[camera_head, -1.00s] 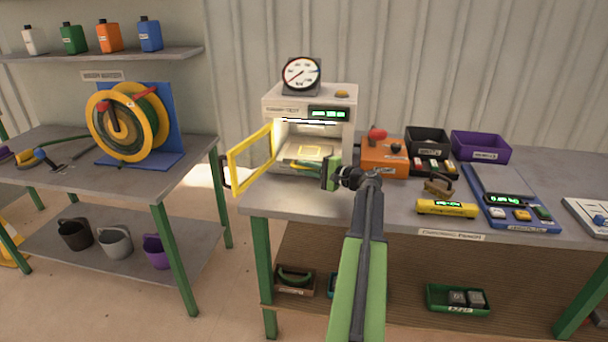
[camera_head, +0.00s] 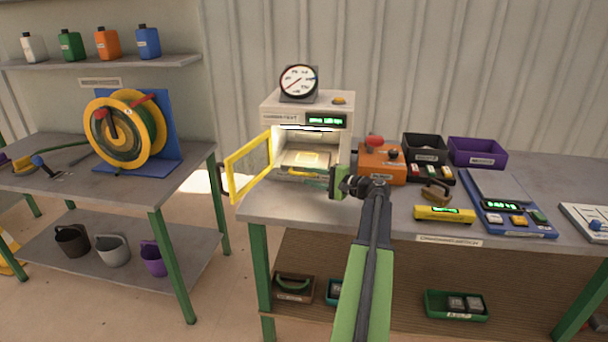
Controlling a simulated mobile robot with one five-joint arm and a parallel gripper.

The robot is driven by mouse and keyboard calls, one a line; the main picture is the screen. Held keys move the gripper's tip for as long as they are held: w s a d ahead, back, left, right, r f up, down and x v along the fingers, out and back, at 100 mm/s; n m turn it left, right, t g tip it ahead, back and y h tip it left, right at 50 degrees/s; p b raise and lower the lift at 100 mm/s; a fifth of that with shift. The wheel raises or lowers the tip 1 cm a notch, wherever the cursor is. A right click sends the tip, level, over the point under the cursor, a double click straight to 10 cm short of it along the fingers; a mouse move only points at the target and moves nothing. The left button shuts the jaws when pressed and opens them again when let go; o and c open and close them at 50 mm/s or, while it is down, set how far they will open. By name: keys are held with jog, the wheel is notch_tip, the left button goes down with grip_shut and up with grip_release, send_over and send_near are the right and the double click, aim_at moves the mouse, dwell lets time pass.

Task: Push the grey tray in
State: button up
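The press (camera_head: 310,110) is a pale box on the bench with a dial on top and a lit chamber. Its yellow-framed door (camera_head: 249,165) stands open to the left. The grey tray (camera_head: 290,158) shows at the lit chamber opening, with a yellow square on it. I cannot tell how far it sticks out. My gripper (camera_head: 318,179) is at the front right of the opening, just below and right of the tray. Its green body hides part of the press's lower right. Its fingers are too small to tell open from shut, and contact with the tray is unclear.
An orange box (camera_head: 382,165) with a red knob stands close to the right of my gripper. A yellow device (camera_head: 444,214), black bin (camera_head: 426,146), purple bin (camera_head: 478,151) and blue scale (camera_head: 512,212) fill the bench further right. The bench front (camera_head: 300,210) is bare.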

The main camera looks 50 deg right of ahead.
jog(key=s, duration=0.4)
jog(key=s+d, duration=0.1)
jog(key=s, duration=0.4)
jog(key=s+d+r+p, duration=0.1)
jog(key=s, duration=0.3)
jog(key=shift+s+d+r, duration=0.1)
jog(key=shift+s+d, duration=0.05)
jog(key=shift+s, duration=0.2)
